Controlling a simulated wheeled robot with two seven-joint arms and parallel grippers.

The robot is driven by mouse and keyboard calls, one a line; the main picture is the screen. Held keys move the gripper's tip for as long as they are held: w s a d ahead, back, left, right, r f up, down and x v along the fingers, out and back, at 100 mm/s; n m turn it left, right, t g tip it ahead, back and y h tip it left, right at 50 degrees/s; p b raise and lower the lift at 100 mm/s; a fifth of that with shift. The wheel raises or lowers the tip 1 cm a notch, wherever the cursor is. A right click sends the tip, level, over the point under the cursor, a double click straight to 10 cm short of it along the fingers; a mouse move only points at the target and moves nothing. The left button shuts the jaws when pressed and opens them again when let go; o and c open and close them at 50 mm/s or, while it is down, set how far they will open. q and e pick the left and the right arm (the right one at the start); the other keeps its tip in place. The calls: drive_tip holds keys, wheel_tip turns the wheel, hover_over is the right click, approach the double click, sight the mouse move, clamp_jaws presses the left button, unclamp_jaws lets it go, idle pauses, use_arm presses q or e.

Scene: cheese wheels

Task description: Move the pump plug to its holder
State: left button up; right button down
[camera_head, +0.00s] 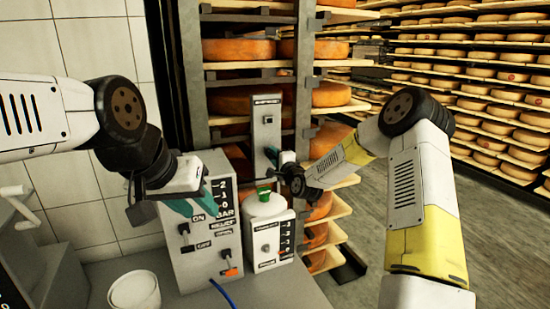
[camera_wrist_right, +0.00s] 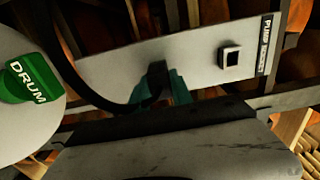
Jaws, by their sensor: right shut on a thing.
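The pump plug (camera_wrist_right: 157,80) is a small black piece on a black cable. It sits between the teal fingers of my right gripper (camera_wrist_right: 170,88), which is shut on it. In the head view my right gripper (camera_head: 279,158) is in front of the lower part of a narrow grey panel (camera_head: 266,128). The holder, a square dark-rimmed socket (camera_wrist_right: 230,57), is on this panel, to the right of the plug in the wrist view. It also shows in the head view (camera_head: 268,115), above the gripper. My left gripper (camera_head: 168,210) has its teal fingers apart, before a grey control box.
The control box (camera_head: 195,255) carries switches and ON/OFF labels. A white drum unit with a green-topped lid (camera_head: 264,195) stands right of it, below my right gripper. A white cup (camera_head: 134,291) is on the counter. Cheese shelves (camera_head: 238,50) stand behind.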

drive_tip(key=c, duration=1.1)
unclamp_jaws()
drive_tip(key=shift+o, duration=0.2)
drive_tip(key=v, duration=0.7)
drive_tip(key=shift+s, duration=0.35)
drive_tip(key=shift+d, duration=0.1)
